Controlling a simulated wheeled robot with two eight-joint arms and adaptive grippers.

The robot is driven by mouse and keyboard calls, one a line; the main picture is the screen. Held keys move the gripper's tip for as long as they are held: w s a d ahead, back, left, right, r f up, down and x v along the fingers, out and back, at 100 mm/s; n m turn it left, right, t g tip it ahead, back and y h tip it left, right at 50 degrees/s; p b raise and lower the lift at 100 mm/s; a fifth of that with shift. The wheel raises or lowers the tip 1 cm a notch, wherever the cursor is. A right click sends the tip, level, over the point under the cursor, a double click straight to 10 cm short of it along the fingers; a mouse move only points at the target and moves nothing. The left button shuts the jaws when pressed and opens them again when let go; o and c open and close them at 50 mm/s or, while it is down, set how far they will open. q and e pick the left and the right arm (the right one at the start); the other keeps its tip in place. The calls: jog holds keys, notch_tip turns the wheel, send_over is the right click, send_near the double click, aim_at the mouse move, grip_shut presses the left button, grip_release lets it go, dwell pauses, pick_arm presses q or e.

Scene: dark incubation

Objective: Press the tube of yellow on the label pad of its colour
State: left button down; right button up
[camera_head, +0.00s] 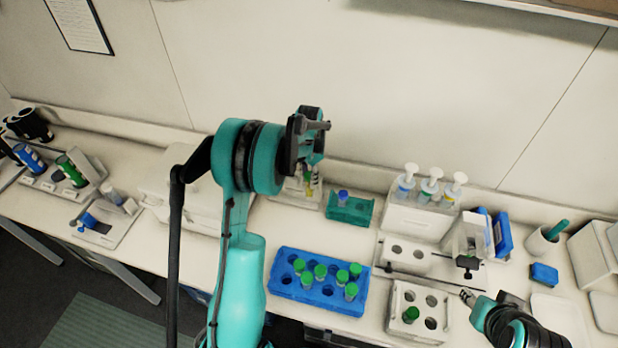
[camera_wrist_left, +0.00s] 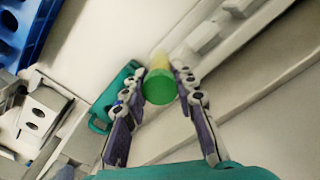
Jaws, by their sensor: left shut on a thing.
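My left gripper (camera_head: 312,140) is raised near the back wall, over a small pale stand (camera_head: 290,198) at the back of the bench. In the left wrist view its fingers (camera_wrist_left: 160,88) are shut on a tube with a green cap (camera_wrist_left: 160,90) and a yellow body (camera_wrist_left: 160,62). The yellow tube (camera_head: 309,188) shows below the gripper in the head view, close to the stand; whether it touches cannot be told. No label pad can be clearly made out. My right gripper (camera_head: 468,295) is low at the right, beside a white rack; its jaw opening is unclear.
A blue rack (camera_head: 275,290) holds several green-capped tubes. A teal holder (camera_head: 352,218) with a blue-capped tube stands right of the pale stand. A white rack (camera_head: 398,328) holds one green-capped tube. White pump bottles (camera_head: 428,186) stand behind. Bare bench lies between teal holder and blue rack.

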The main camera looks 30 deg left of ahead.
pick_arm(q)
jog(key=s+d+b, duration=0.1)
jog(key=s, duration=0.5)
jog(key=shift+s+d, duration=0.3)
jog(key=shift+s, duration=0.1)
dwell(0.5)
dwell(0.4)
